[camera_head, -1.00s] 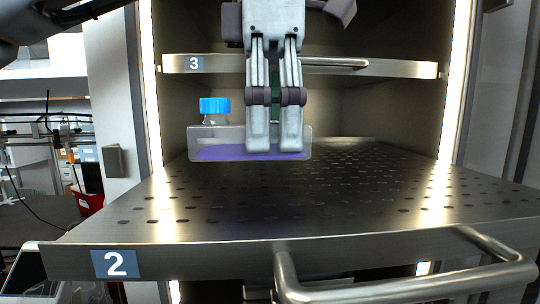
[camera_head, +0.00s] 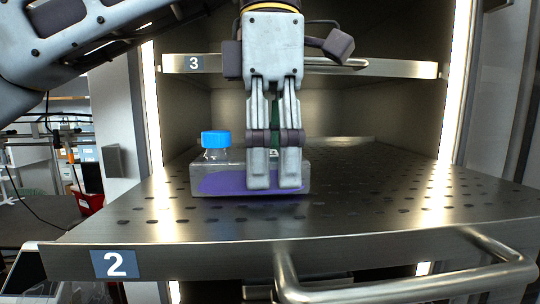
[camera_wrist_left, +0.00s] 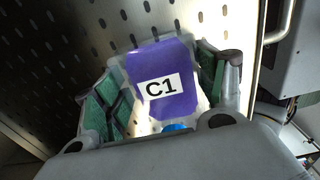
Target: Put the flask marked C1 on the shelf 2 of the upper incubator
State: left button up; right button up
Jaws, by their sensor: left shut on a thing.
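The flask marked C1 (camera_head: 218,182) is clear, with purple liquid and a blue cap. It lies flat at or just above the perforated shelf 2 (camera_head: 390,205); I cannot tell whether it touches. My left gripper (camera_head: 274,185) is shut on the flask, its fingers in front of the flask's right half. In the left wrist view the flask (camera_wrist_left: 168,110) shows its C1 label between the green-padded fingers (camera_wrist_left: 160,100), with the perforated metal behind it. The number 2 plate is on the shelf's front edge. My right gripper is not in view.
Shelf 3 (camera_head: 400,68) crosses the chamber above, behind my gripper. Shelf 2 is pulled out, with a bar handle (camera_head: 400,290) at its front right. Bright lit edges flank the opening. The shelf around the flask is clear.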

pick_arm(q)
jog(key=shift+f, duration=0.15)
jog(key=o, duration=1.4)
jog(key=shift+o, duration=0.2)
jog(key=shift+r, duration=0.3)
jog(key=shift+r, duration=3.6)
